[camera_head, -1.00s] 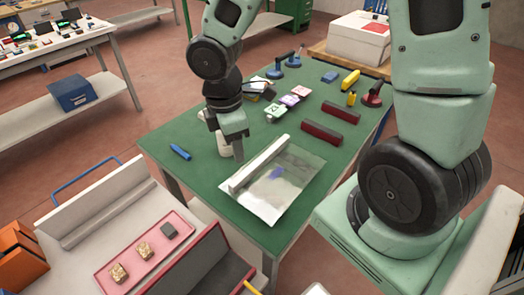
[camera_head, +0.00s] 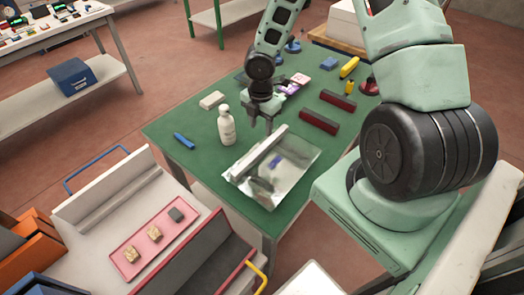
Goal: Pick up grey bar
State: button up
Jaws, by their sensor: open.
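The grey bar (camera_head: 257,155) is long and pale. It lies along the left edge of a shiny sheet (camera_head: 297,151) on the green table. My gripper (camera_head: 268,127) is open and empty, pointing down above the table close to the bar's far end. The fingertips look near the bar, but I cannot tell the exact gap in height. A dark reflection or shadow shows on the sheet beside the bar.
A white bottle (camera_head: 226,127) stands just left of my gripper. A blue object (camera_head: 184,141) lies at the left table edge. Dark red bars (camera_head: 319,122) lie to the right. A pink tray (camera_head: 128,237) with small blocks sits front left on a grey bench.

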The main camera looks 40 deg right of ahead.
send_over(262, 147)
jog(key=f, duration=0.5)
jog(key=shift+w, duration=0.25)
jog(key=shift+s+a+f+b, duration=0.15)
jog(key=shift+f+b, duration=0.3)
jog(key=shift+f, duration=0.9)
jog(key=shift+s+d+f+b, duration=0.15)
jog(key=shift+f+b, duration=0.3)
jog(key=shift+f, duration=0.9)
jog(key=shift+a, duration=0.1)
grip_shut()
